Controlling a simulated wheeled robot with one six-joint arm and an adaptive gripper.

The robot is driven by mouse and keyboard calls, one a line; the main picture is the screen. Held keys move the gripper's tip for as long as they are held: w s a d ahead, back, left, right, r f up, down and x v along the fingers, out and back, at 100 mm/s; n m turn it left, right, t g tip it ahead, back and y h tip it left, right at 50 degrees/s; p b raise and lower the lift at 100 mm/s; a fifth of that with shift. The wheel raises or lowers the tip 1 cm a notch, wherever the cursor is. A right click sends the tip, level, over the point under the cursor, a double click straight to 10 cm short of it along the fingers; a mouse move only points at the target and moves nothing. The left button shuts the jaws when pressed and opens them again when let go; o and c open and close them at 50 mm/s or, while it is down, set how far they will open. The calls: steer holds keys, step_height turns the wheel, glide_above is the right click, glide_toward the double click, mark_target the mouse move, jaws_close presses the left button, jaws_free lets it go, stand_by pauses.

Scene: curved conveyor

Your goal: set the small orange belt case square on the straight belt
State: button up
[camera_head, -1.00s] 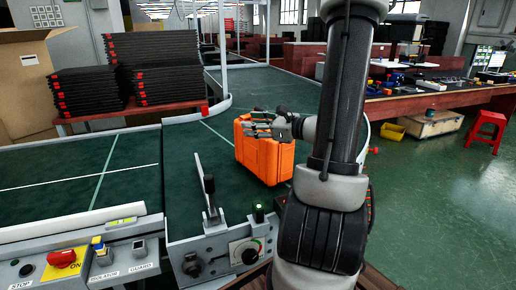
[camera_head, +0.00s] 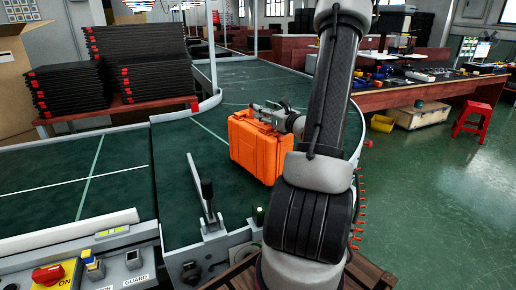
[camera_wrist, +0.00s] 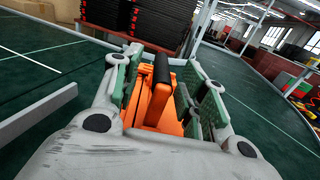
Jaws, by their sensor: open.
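The orange belt case (camera_head: 256,150) stands upright on the green belt, near the bend, turned at an angle to the belt's edges. My gripper (camera_head: 268,112) is at the top of the case in the head view. In the wrist view the open fingers of my gripper (camera_wrist: 168,80) lie on either side of the case's dark handle (camera_wrist: 161,68), with the orange case (camera_wrist: 158,103) below and between them. The case's far side is hidden. The straight belt (camera_head: 75,178) with its pale cross lines lies to the left.
Stacks of black trays (camera_head: 140,65) stand on a red-topped table behind the belt. A red stool (camera_head: 472,120) and a workbench (camera_head: 430,88) are at right. The left belt is clear.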

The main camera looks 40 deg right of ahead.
steer(key=w, duration=0.4)
steer(key=shift+d, duration=0.15)
jaws_close()
